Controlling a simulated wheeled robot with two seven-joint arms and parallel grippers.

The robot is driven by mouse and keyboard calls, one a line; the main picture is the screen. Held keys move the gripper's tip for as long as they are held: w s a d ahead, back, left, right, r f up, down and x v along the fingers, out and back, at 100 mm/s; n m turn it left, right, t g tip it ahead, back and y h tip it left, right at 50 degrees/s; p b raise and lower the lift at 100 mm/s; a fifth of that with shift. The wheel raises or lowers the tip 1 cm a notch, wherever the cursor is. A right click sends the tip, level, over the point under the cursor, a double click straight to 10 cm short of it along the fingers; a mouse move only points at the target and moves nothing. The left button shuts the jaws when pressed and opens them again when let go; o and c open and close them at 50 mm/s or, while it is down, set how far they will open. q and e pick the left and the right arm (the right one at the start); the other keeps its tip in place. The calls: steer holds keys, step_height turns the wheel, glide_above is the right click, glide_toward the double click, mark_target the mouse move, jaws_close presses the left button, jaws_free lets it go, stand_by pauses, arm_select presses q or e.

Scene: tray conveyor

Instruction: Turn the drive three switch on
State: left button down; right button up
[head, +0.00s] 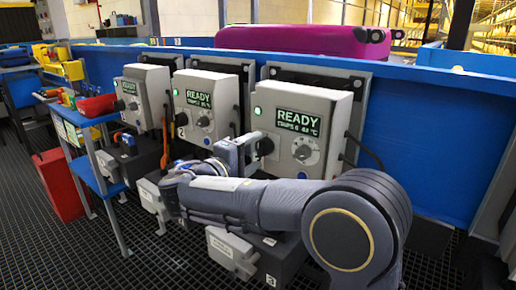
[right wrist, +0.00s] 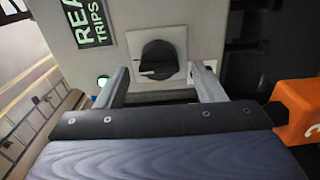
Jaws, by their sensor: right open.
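The drive three box (head: 285,115) is the rightmost of a row of grey boxes, its display reading READY. Its black switch (head: 265,146) is at the lower left of the front; it also shows on a light plate in the right wrist view (right wrist: 160,58). My right gripper (head: 243,152) is at the left of this switch. In the right wrist view it is open (right wrist: 160,75), one finger on each side of the switch's near part. I cannot tell whether the fingers touch it. A green lamp (right wrist: 102,80) is lit on the box. My left gripper is out of view.
Two similar boxes (head: 205,100) (head: 143,92) stand to the left. A round dial (head: 303,152) sits right of the switch. Grey floor units (head: 235,252) stand below. An orange object (right wrist: 300,108) is close at right in the wrist view. A magenta case (head: 300,40) lies behind.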

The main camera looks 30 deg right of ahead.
steer(key=p+v, duration=0.1)
steer(key=v, duration=0.4)
steer(key=shift+s+a, duration=0.1)
steer(key=shift+a, duration=0.1)
